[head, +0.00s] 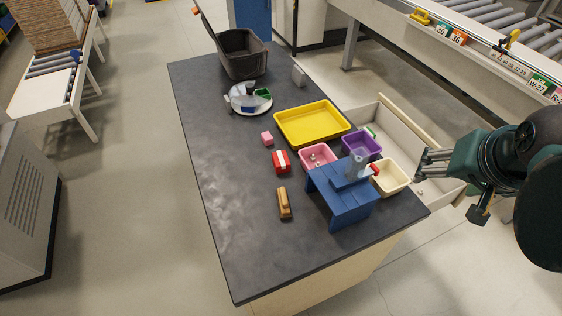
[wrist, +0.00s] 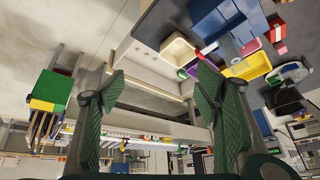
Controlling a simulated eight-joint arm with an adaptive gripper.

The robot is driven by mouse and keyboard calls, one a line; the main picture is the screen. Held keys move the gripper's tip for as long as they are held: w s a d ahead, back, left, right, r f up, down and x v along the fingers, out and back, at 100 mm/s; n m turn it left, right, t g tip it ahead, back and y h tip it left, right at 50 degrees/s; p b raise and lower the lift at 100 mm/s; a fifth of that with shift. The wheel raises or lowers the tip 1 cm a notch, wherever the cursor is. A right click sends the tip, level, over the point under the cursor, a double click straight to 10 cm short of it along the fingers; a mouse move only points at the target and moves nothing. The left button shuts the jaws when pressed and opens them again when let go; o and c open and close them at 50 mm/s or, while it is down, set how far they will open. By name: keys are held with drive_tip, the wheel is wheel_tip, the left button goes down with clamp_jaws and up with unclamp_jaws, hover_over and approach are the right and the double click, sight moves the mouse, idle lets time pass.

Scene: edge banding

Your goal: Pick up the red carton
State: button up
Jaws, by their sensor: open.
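The red carton (head: 281,162) has a white band across it and lies on the dark tabletop (head: 225,210) in the head view, left of the pink bin. A red and white piece that looks like it shows at the upper right of the wrist view (wrist: 278,33). My gripper (head: 424,165) is at the right in the head view, off the table's right side and well apart from the carton. In the wrist view its two green ridged fingers (wrist: 160,88) are spread wide with nothing between them.
An open drawer (head: 405,125) juts out at the right. A brown block (head: 284,203) lies nearer; the tabletop's left is clear.

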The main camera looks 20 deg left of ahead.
drive_tip(key=w+a+r+m+g+p, duration=0.2)
drive_tip(key=w+a+r+m, duration=0.1)
drive_tip(key=w+a, duration=0.65)
drive_tip(key=m+g+h+p, duration=0.2)
drive_tip(key=m+h+p, duration=0.2)
drive_tip(key=m, duration=0.3)
hover_over(280, 159)
drive_tip(key=s+a, duration=0.1)
drive_tip(key=a, duration=0.1)
wheel_tip(280, 159, down, 6)
wheel_tip(280, 159, down, 20)
drive_tip(key=shift+s+a, duration=0.2)
drive_tip(key=shift+x, duration=1.2)
drive_tip(key=shift+w+f+t, duration=0.1)
drive_tip(key=shift+t, duration=0.2)
